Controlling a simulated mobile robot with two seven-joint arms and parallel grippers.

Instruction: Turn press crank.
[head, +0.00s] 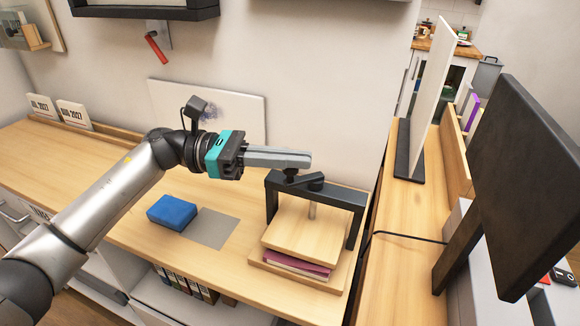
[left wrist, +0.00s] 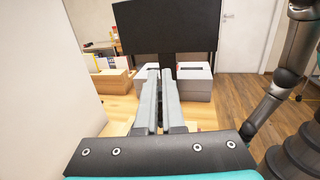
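The press (head: 357,212) is a dark frame on a wooden base near the desk's right end. Its dark crank (head: 312,184) lies across the top, with a screw going down to a wooden plate (head: 300,236). Maroon sheets (head: 297,265) lie under the plate. My left gripper (head: 306,160) reaches in level from the left, its long grey fingers just over the crank's left end and overlapping the stub there. In the left wrist view the fingers (left wrist: 160,72) lie nearly together with a narrow gap; whether they grip the crank is hidden. My right gripper is not in view.
A blue block (head: 172,212) and a grey pad (head: 212,228) lie left of the press. A white board (head: 215,112) leans on the wall behind my left arm. A black monitor (head: 525,185) and an upright panel (head: 428,100) stand on the right. A cable (head: 410,237) runs beside the press.

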